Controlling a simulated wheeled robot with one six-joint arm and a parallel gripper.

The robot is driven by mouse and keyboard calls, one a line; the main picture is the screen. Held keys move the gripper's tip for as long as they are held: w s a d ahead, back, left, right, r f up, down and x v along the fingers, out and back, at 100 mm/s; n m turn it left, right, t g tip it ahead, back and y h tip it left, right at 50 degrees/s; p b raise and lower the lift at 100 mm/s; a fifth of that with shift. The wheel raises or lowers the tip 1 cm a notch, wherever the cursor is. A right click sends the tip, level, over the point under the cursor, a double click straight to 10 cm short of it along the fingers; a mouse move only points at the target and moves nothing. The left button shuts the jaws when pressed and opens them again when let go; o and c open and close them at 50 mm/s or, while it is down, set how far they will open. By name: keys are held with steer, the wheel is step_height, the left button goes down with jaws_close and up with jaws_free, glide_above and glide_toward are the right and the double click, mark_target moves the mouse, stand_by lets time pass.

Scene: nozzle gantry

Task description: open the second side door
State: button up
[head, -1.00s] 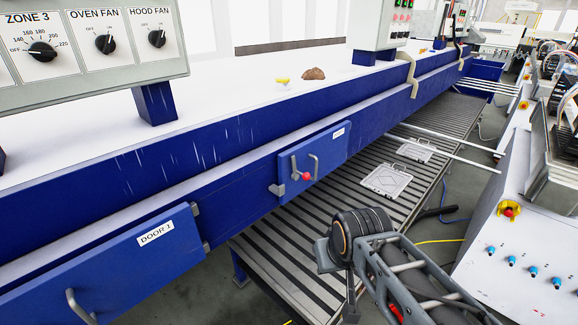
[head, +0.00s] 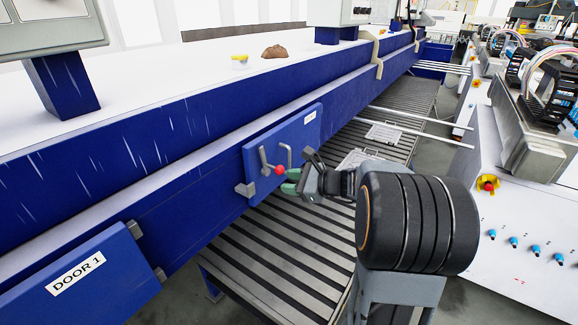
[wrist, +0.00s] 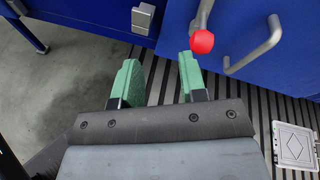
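The second side door is a small blue panel (head: 285,145) on the side of the blue machine, lying flat against it, its label too small to read. It has a grey latch lever with a red ball knob (head: 280,170) and a grey bar handle (head: 285,156). In the wrist view the red knob (wrist: 202,42) is just beyond and right of the fingertips, and the handle (wrist: 254,52) is farther right. My gripper (head: 291,182) is just in front of the knob. Its green fingers (wrist: 157,75) are apart with nothing between them; contact with the knob cannot be told.
DOOR 1 (head: 82,280) is shut at the lower left. A slatted conveyor (head: 290,250) runs beneath the doors, carrying flat metal plates (head: 383,133). A white cabinet (head: 520,235) with a red button stands at the right. Grey floor is open at the wrist view's left.

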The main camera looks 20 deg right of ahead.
mark_target(290, 156)
steer(key=w+d+f+m+t+h+b, duration=0.1)
steer(key=w+d+m+t, duration=0.1)
steer(key=d+m+t, duration=0.3)
steer(key=w+d+f+m+t+h+b, duration=0.1)
steer(key=w+d+f+m+h, duration=0.15)
steer(key=d, duration=0.35)
steer(key=shift+m+y, duration=0.25)
steer(key=shift+m, duration=0.2)
steer(key=x, duration=0.4)
steer(key=p+x, duration=0.1)
steer(key=x, duration=0.3)
steer(key=r+p+x, duration=0.1)
steer(key=x, duration=0.4)
steer(key=shift+w, duration=0.1)
jaws_close()
